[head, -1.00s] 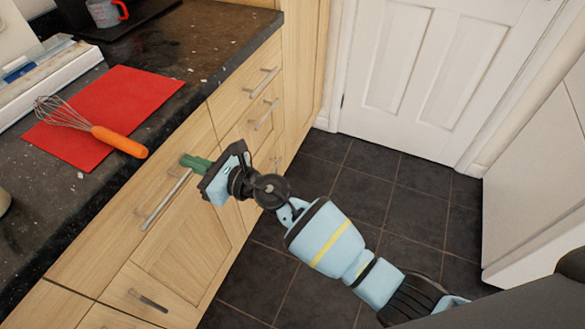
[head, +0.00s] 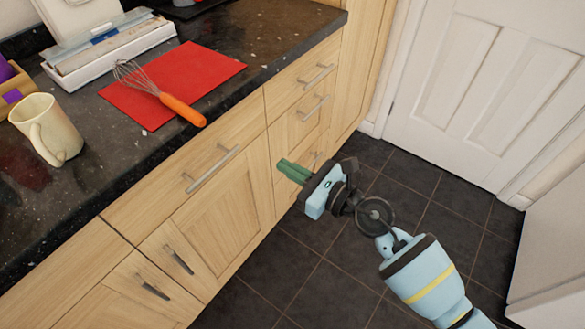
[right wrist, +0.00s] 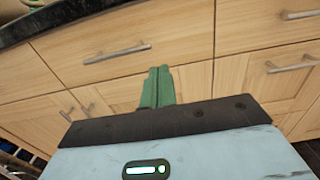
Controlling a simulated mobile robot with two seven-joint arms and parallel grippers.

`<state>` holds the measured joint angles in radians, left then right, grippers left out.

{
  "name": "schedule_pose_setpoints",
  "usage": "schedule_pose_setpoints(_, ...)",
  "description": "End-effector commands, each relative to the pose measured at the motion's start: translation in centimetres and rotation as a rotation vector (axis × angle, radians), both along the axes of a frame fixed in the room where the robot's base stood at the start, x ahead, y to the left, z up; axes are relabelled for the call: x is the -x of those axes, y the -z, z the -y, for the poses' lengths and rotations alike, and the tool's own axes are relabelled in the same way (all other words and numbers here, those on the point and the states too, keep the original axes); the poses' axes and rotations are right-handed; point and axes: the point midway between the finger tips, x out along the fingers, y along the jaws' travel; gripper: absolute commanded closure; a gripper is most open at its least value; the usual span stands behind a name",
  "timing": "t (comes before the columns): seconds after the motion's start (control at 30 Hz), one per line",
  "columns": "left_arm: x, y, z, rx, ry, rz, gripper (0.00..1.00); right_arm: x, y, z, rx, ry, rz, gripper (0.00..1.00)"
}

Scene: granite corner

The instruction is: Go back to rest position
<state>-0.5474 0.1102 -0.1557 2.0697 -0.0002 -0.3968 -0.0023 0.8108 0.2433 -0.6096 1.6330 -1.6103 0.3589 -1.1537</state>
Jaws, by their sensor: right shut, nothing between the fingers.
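My right gripper (head: 293,171) shows in the head view, in front of the wooden cabinet fronts and below the counter's edge. Its green fingers are together with nothing between them. In the right wrist view the same fingers (right wrist: 157,87) stand side by side, pointing at the closed drawer front (right wrist: 110,48) and cabinet door. The arm reaches in from the lower right over the dark floor. My left gripper is not in view.
The dark counter (head: 90,190) holds a red mat (head: 210,70), an orange-handled whisk (head: 180,108) and a cream mug (head: 48,130). Drawers with bar handles (head: 212,168) line the front. Dark tiled floor (head: 300,275) is clear up to a white door (head: 460,80).

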Motion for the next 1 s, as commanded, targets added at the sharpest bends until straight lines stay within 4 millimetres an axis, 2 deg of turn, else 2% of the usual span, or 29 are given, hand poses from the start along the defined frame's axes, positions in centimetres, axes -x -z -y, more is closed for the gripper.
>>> schedule_pose_setpoints(0.47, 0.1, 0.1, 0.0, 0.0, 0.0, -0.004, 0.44, 0.4, 0.1, 0.5, -0.001, 0.0, -0.003, 1.0)
schedule_pose_setpoints(0.57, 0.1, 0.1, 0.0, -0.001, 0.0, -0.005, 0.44, 0.8, 0.5, 0.6, -0.044, 0.012, -0.045, 1.0)
schedule_pose_setpoints(0.67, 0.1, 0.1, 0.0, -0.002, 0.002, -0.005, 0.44, 2.2, 1.6, 1.3, -0.17, 0.048, -0.173, 1.0)
schedule_pose_setpoints(0.77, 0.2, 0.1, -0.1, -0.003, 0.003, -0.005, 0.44, 4.1, 3.4, 2.7, -0.379, 0.117, -0.378, 1.0)
schedule_pose_setpoints(1.0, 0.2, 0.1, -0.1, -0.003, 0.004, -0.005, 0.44, 10.0, 9.4, 8.0, -0.956, 0.366, -0.925, 1.0)
